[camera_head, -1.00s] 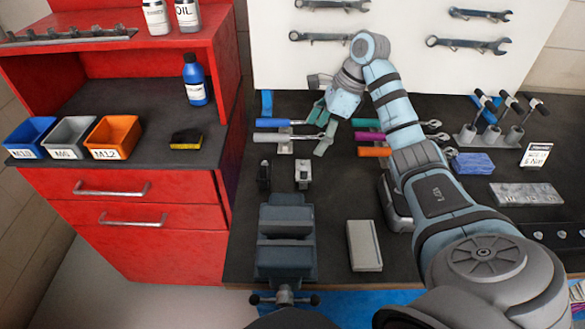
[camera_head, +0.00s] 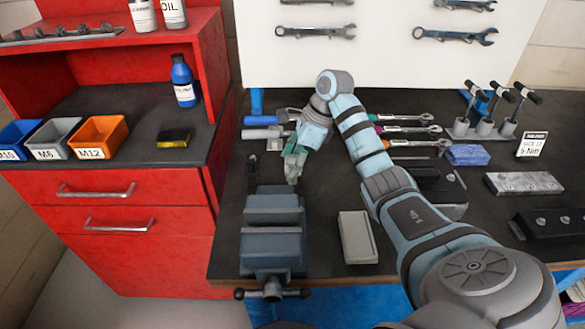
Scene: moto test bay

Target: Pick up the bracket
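My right gripper (camera_head: 293,166), with teal fingers, points down at the bench just behind the vise (camera_head: 272,236). It is over the spot where a small light-grey part, which may be the bracket, stood a second ago. The fingers now cover that part, so I cannot tell whether they touch it or are closed around it. A small dark upright part (camera_head: 252,168) stands to the left of the gripper. My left gripper is not in view.
Screwdrivers and ratchets (camera_head: 402,130) lie behind and right of the gripper. A light-grey block (camera_head: 357,238) lies right of the vise. Bins (camera_head: 99,136) stand on the red cabinet.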

